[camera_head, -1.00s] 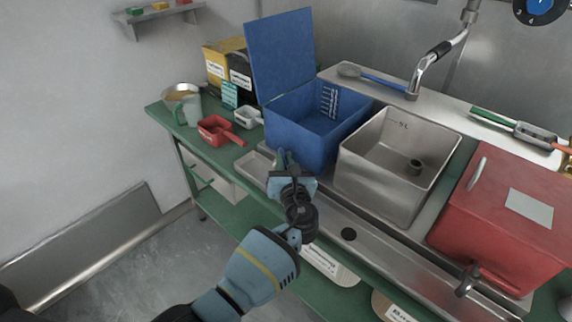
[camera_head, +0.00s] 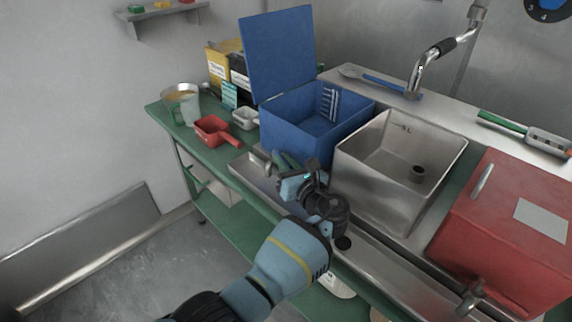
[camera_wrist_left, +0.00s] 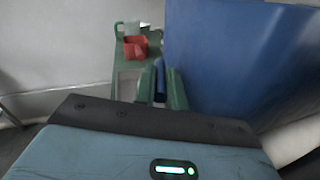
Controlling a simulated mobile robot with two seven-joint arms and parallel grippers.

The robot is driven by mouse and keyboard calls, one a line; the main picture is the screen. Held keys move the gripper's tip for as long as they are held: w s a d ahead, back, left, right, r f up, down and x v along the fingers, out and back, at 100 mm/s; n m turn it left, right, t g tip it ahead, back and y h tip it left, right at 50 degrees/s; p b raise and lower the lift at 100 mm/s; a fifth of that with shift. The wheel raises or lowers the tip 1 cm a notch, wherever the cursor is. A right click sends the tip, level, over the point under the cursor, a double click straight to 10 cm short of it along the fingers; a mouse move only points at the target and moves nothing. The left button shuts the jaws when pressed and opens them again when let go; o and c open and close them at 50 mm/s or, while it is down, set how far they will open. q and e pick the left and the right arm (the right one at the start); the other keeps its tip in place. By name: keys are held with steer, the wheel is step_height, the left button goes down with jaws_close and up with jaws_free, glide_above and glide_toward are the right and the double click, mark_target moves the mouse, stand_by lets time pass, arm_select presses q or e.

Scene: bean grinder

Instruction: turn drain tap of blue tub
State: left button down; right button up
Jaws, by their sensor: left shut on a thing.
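The blue tub (camera_head: 294,138) stands on the green bench with its lid (camera_head: 278,55) raised; its inside looks empty. A metal tap spout (camera_head: 267,168) shows low at the tub's front, just left of my left gripper (camera_head: 281,160). In the left wrist view, my left gripper's green fingers (camera_wrist_left: 161,88) are shut on a narrow blue tap handle (camera_wrist_left: 160,78), beside the tub's blue wall (camera_wrist_left: 235,65). The fingers and wrist hide most of the tap in the head view. My right gripper is not in view.
A steel tub (camera_head: 385,185) and a red tub (camera_head: 500,225) with its own tap (camera_head: 470,297) stand to the right. A steel drip tray (camera_head: 375,268) runs along the front. A red scoop (camera_head: 213,130) and white scoop (camera_head: 245,118) lie left of the blue tub.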

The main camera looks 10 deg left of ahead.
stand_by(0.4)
arm_select(q)
steer(key=c, duration=1.5)
jaws_free()
steer(key=shift+o, duration=0.2)
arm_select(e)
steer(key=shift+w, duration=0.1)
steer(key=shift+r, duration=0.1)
